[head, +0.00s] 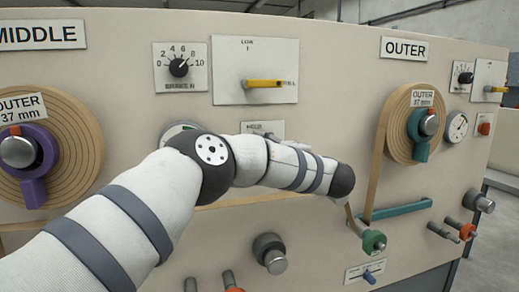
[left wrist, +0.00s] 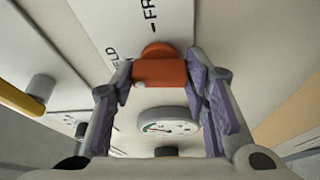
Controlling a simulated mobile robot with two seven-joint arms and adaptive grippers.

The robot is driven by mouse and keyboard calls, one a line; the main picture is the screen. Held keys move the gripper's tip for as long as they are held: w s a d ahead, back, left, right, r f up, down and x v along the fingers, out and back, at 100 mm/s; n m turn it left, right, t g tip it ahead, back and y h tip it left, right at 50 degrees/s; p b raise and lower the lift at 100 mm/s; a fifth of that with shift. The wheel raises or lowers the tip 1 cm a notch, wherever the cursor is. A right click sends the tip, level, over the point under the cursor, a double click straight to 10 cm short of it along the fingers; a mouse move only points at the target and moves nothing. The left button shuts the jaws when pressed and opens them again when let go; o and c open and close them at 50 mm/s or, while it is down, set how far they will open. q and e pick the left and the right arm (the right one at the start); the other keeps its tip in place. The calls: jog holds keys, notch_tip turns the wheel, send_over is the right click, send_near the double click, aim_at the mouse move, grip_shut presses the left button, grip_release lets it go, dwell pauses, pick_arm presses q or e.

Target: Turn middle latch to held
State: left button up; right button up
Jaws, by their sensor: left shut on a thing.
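The middle latch's orange handle (left wrist: 160,72) sits between the purple-padded fingers of my left gripper (left wrist: 161,84) in the left wrist view. The gripper is shut on it. The latch plate (left wrist: 135,30) behind carries the words FREE and HELD, partly cut off by the handle and fingers. I cannot tell which word the handle points to. In the head view my left arm covers the latch and the gripper; only the top of a small plate (head: 262,128) shows above the arm. My right gripper is not in view.
A round gauge (left wrist: 168,125) lies close to the latch. In the head view a yellow lever (head: 263,84) and a black dial (head: 179,67) are above my arm. The MIDDLE reel (head: 80,135) is left, the OUTER reel (head: 395,125) right, with a green-collared roller (head: 374,241) below.

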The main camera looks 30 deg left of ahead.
pick_arm(q)
jog(key=shift+n, duration=0.7)
jog(key=o, duration=1.1)
jog(key=shift+o, duration=0.2)
jog(key=v, duration=1.2)
jog(key=shift+r, duration=0.4)
